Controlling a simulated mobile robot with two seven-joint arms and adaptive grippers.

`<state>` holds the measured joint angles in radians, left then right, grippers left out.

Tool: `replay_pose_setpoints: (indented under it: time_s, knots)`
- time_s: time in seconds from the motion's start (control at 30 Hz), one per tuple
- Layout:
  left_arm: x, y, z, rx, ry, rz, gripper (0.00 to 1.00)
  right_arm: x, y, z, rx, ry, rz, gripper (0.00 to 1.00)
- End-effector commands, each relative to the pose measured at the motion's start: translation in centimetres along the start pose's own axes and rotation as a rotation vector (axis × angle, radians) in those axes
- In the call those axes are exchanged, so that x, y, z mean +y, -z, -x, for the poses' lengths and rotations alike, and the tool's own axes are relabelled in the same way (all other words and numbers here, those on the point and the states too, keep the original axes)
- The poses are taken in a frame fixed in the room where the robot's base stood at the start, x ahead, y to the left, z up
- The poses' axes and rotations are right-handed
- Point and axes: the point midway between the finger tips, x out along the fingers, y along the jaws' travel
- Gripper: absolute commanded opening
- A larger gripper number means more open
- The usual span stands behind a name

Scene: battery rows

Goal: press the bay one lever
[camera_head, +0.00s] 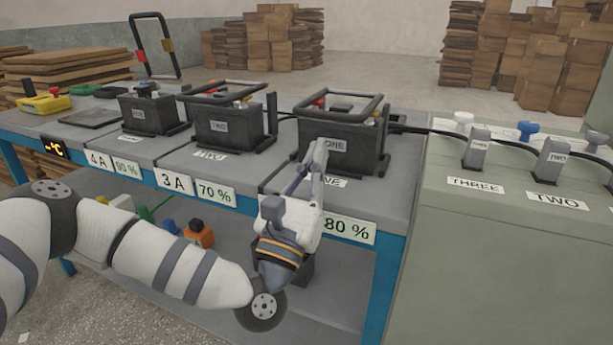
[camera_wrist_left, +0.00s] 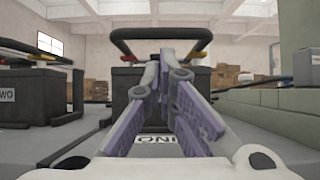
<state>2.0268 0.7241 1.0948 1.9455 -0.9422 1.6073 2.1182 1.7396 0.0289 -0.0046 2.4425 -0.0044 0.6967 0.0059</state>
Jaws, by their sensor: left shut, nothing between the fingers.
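The black battery marked ONE (camera_head: 350,150) stands on the bench in bay one, with a black carrying handle over its top. It also shows straight ahead in the wrist view (camera_wrist_left: 122,88). A dark upright part (camera_head: 384,150) shows at the battery's right side; I cannot tell for sure that it is the bay one lever. My left gripper (camera_head: 321,150) is shut and empty, its fingertips in front of the battery's left front face. In the wrist view its fingers (camera_wrist_left: 165,62) come together and hide the middle of the battery. Whether they touch it I cannot tell.
Battery TWO (camera_head: 228,128) and another battery (camera_head: 150,115) stand to the left, with dark upright parts beside them. A green cabinet (camera_head: 500,260) with grey handles marked TWO (camera_head: 551,160) and THREE (camera_head: 477,149) stands at the right. Cables run behind. An 80 % card (camera_head: 348,229) is on the front edge.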

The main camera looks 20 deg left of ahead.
Motion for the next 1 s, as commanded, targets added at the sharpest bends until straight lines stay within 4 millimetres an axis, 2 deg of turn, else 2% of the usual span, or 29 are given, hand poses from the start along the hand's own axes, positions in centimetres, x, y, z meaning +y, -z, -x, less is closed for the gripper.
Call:
replay_pose_setpoints:
  time_s: [0.1,0.23,0.63,1.0]
  knots:
    - [-0.1,-0.1,-1.7,-0.001,0.001,-0.001,0.0,0.0,0.0,0.2,0.003,0.0,0.0,0.0]
    - [0.0,0.0,-2.6,0.0,0.001,0.0,0.0,0.0,0.0,0.3,0.004,0.0,0.0,0.0]
    - [0.0,0.0,-2.8,0.004,0.001,0.0,0.0,0.0,-0.1,0.4,0.005,0.0,0.0,0.0]
    - [0.0,-1.2,-3.6,0.069,0.001,0.0,0.0,0.0,-0.2,2.0,0.027,0.001,0.0,0.0]
